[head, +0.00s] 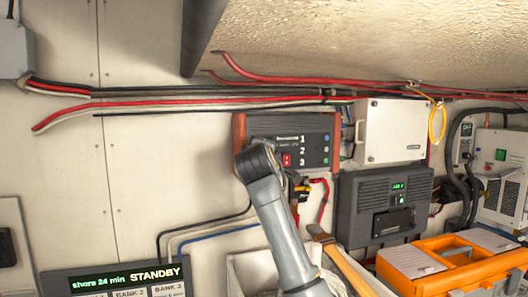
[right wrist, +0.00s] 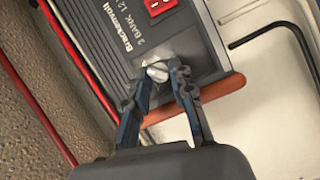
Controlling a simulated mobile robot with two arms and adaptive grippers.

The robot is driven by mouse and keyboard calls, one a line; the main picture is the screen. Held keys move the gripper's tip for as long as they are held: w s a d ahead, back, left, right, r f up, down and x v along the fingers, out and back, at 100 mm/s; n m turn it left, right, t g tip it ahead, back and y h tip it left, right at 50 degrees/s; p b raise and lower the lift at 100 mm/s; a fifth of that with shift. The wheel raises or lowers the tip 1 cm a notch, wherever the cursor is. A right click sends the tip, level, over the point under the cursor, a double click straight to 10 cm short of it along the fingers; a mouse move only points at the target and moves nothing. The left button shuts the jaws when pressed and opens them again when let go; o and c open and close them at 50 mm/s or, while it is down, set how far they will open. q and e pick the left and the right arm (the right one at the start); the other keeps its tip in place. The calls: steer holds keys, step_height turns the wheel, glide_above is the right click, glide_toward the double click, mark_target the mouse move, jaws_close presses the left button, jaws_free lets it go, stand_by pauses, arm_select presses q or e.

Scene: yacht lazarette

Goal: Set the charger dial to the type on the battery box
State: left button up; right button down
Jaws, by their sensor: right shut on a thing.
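The charger (head: 262,128) is a dark grey panel on the wall with brown-orange end pieces, the numbers 1, 2, 3 and a red switch. In the right wrist view the charger (right wrist: 125,45) shows close up, tilted, with "2 BANK" print. Its pale dial (right wrist: 157,71) sits between the fingertips of my right gripper (right wrist: 162,80), which is shut on it. In the head view my arm hides the dial. The dial's type marks cannot be read. My left gripper is out of view.
A white box (head: 390,131) and a dark unit with a green display (head: 385,203) are right of the charger. Red and black cables (head: 200,102) run along the wall. A panel reading "STANDBY" (head: 128,279) is lower left. The left wall is mostly bare.

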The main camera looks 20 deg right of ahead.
steer(key=shift+f, duration=0.1)
steer(key=c, duration=1.1)
jaws_free()
steer(key=shift+c, duration=0.2)
steer(key=v, duration=1.2)
steer(key=shift+w, duration=0.1)
